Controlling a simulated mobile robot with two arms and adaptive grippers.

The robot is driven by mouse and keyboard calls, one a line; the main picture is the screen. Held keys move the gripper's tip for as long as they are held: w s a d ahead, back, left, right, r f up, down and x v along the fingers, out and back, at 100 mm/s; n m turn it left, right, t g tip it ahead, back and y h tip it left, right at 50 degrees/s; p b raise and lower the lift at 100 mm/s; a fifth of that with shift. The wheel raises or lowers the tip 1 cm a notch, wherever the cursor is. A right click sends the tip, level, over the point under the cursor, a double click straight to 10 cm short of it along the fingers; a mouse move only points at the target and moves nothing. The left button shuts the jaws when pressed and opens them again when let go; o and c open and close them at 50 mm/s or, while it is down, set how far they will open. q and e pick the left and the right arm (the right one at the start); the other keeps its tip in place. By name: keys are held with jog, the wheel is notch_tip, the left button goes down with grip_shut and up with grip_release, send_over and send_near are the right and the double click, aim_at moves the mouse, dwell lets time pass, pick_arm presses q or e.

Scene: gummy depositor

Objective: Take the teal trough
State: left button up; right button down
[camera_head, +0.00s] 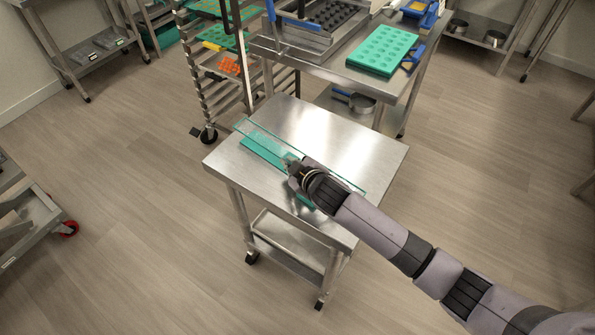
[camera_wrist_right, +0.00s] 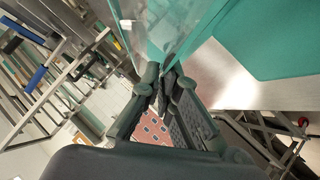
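The teal trough (camera_head: 262,152) is long and narrow and lies diagonally over the small steel table (camera_head: 355,150). It shows an opaque teal strip and a clear, teal-tinted long wall. I cannot tell whether its base touches the table. My right gripper (camera_head: 292,167) is at the trough's middle and hides part of it. In the right wrist view, the fingers (camera_wrist_right: 167,90) are close together with the edge of the clear wall (camera_wrist_right: 180,30) between their tips. The opaque teal surface (camera_wrist_right: 270,40) is beside them. My left gripper is out of view.
A larger steel table (camera_head: 340,75) behind holds a green mould tray (camera_head: 384,50) and a dark mould tray (camera_head: 335,14). A tray rack (camera_head: 215,85) stands behind at left. The small table's right half is bare. Open floor lies on both sides.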

jog(key=shift+r, duration=0.15)
notch_tip(320, 180, up, 20)
jog(key=shift+b, duration=0.3)
dwell(1.2)
